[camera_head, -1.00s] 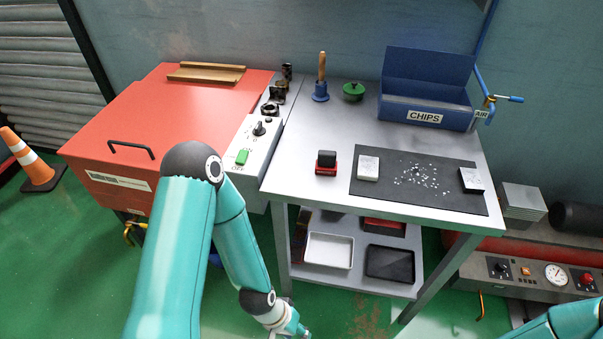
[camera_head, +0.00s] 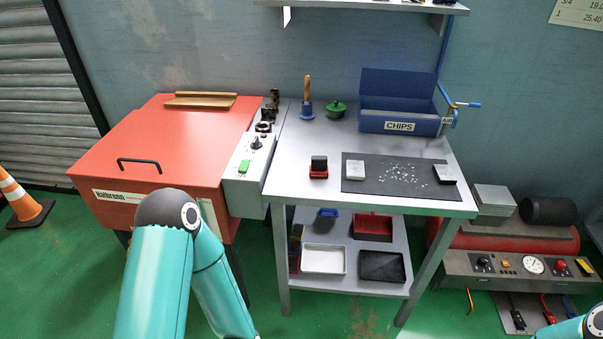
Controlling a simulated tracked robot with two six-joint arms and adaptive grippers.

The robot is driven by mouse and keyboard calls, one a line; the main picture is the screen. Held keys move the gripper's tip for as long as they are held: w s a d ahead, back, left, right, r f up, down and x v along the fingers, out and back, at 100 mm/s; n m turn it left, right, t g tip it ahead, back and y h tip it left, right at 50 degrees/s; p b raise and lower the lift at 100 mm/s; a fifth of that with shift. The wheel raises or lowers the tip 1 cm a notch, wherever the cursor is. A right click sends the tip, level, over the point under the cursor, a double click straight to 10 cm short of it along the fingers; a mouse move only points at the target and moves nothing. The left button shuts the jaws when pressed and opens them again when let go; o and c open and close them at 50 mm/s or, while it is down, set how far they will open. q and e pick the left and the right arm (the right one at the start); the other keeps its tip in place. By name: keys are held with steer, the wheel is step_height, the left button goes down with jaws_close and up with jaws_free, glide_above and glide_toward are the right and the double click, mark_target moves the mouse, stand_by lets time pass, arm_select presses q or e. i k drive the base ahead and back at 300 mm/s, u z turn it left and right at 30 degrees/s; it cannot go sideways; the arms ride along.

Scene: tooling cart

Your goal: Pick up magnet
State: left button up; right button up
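No object is labelled as the magnet. A small red block with a black top (camera_head: 318,168) stands upright on the grey cart top (camera_head: 300,188), left of the dark mat; it may be the magnet, but I cannot be sure. A blue bell-shaped piece with a wooden handle (camera_head: 307,100) and a green round piece with a knob (camera_head: 336,109) stand behind it. My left arm comes in at the lower left, left of the cart, with its gripper below the picture. Only a bit of my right arm shows at the lower right corner; its gripper is out of view.
A dark mat (camera_head: 400,184) holds pale chips and two small blocks. A blue CHIPS bin (camera_head: 400,122) stands at the back right. The red cabinet (camera_head: 165,140) borders the cart on the left. The lower shelf holds a white tray (camera_head: 324,260) and a black tray (camera_head: 382,266).

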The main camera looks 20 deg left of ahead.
mark_target(318, 168)
steer(key=z, duration=0.15)
steer(key=i, duration=0.95)
steer(key=u, duration=0.05)
